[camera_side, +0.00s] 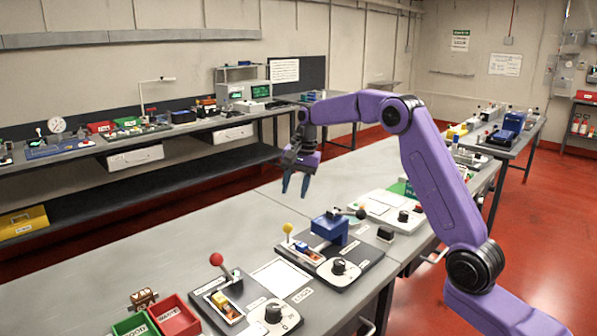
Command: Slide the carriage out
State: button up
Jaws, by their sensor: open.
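My gripper (295,184) hangs from my purple arm with its blue fingers pointing down, parted and empty. It is high above the bench, clear of every object. Below and to the right of it in the picture, a dark board (353,270) carries a blue block (330,228), a lever with a dark ball, a yellow-knobbed lever (288,229) and a white dial plate (342,273). A small blue-and-yellow part (305,248) lies beside the block on this board. I cannot tell which part is the carriage.
Nearer, another board has a red-knobbed lever (216,260), a yellow piece (220,301) and a dial. Green and red bins (174,316) stand at the near left. A white panel (385,208) lies beyond the blue block. The bench (225,232) left of the boards is bare.

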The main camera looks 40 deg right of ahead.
jog(key=r, duration=0.5)
jog(key=shift+s+d, duration=0.25)
jog(key=shift+s, duration=0.15)
jog(key=shift+f, duration=0.1)
jog(key=s+a+f+n+g, duration=0.1)
jog(key=s+a+n, duration=1)
jog(key=s+a, duration=0.55)
jog(key=s+d+f+n, duration=0.1)
jog(key=s+n, duration=0.3)
jog(key=s, duration=0.5)
jog(key=s+d+f+n, duration=0.1)
jog(key=s+f+n, duration=0.2)
jog(key=s, duration=0.6)
jog(key=s+d+f+n, duration=0.1)
jog(key=s+f+n, duration=0.1)
jog(key=s+n, duration=0.3)
jog(key=s, duration=0.4)
jog(key=shift+s+f+n+g+h, duration=0.15)
jog(key=shift+f+n+g+h, duration=0.15)
jog(key=shift+n+h, duration=0.1)
